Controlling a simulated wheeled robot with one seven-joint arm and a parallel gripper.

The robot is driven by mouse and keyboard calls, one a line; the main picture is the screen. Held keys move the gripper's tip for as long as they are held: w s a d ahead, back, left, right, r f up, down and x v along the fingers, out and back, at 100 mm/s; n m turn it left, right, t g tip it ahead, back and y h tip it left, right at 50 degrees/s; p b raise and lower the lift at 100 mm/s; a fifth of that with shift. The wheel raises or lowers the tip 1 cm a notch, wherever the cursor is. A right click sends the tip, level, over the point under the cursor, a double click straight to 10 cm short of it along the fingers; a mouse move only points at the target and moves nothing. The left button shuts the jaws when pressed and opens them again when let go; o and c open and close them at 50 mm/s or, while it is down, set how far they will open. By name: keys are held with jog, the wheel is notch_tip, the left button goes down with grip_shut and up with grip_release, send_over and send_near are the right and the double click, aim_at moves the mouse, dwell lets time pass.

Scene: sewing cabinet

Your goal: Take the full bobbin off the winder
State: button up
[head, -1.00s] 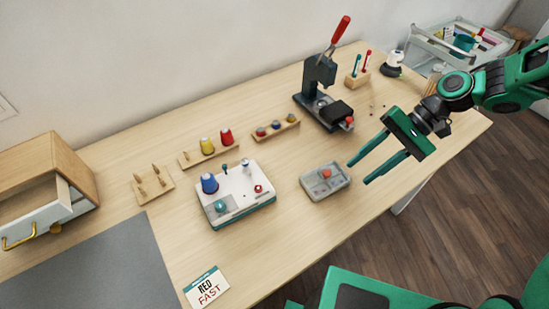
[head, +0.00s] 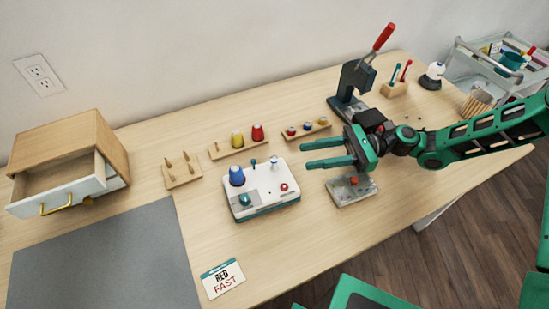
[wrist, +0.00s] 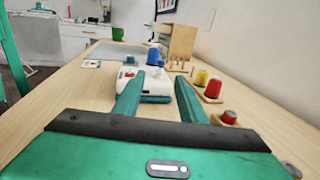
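The winder (head: 262,200) is a white box with a teal base on the table. It carries a blue thread cone (head: 236,176), a teal knob, a red button and a small pale piece on a post (head: 275,163) at its back right; I cannot tell how full that piece is. The winder also shows in the wrist view (wrist: 155,86), beyond my fingertips. My gripper (head: 304,155) is open and empty, its fingers pointing left, just right of the winder and above the table. Both fingers show apart in the wrist view (wrist: 158,82).
Behind the winder stand a rack with yellow (head: 237,139) and red (head: 258,132) cones and a bobbin rack (head: 306,132). A grey tray (head: 345,200) lies below my gripper. A press (head: 350,85) stands behind it. A "RED FAST" card (head: 222,278) lies in front; the drawer (head: 60,200) is open.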

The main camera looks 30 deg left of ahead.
aim_at(275, 158)
jog(key=x, duration=1)
jog(key=shift+s+a+r, duration=0.1)
jog(key=shift+s+a, duration=0.05)
jog(key=shift+a, duration=0.15)
grip_shut()
